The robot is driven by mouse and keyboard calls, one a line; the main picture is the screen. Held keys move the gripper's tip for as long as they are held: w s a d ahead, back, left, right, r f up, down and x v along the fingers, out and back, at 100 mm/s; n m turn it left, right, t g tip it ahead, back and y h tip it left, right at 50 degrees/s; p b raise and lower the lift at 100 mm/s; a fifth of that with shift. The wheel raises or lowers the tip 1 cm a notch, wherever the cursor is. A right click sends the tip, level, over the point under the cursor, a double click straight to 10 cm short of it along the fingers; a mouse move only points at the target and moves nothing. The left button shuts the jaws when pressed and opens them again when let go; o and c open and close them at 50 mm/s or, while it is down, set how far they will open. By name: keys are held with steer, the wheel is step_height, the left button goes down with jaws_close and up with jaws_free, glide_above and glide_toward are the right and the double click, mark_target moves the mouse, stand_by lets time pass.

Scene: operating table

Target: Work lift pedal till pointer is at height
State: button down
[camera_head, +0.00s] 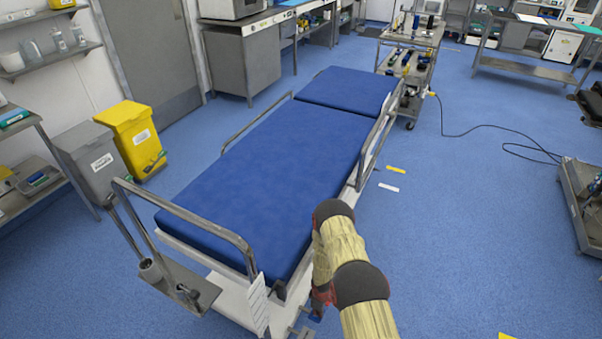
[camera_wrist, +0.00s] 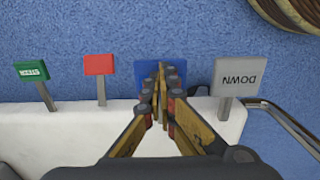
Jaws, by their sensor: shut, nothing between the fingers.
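The operating table with a blue mattress (camera_head: 275,150) fills the middle of the head view. Contact cannot be told. Any lettering on the blue pedal is hidden. I cannot make out a height pointer.
A white card (camera_head: 257,303) hangs at the table's near corner. Metal rails (camera_head: 185,215) edge the table. A yellow bin (camera_head: 135,140) stands left and a trolley (camera_head: 408,60) behind. A black cable (camera_head: 480,130) lies on the floor, which is mostly clear to the right.

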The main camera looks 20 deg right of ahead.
steer(key=shift+r+p, duration=2.2)
steer(key=shift+r, duration=1.35)
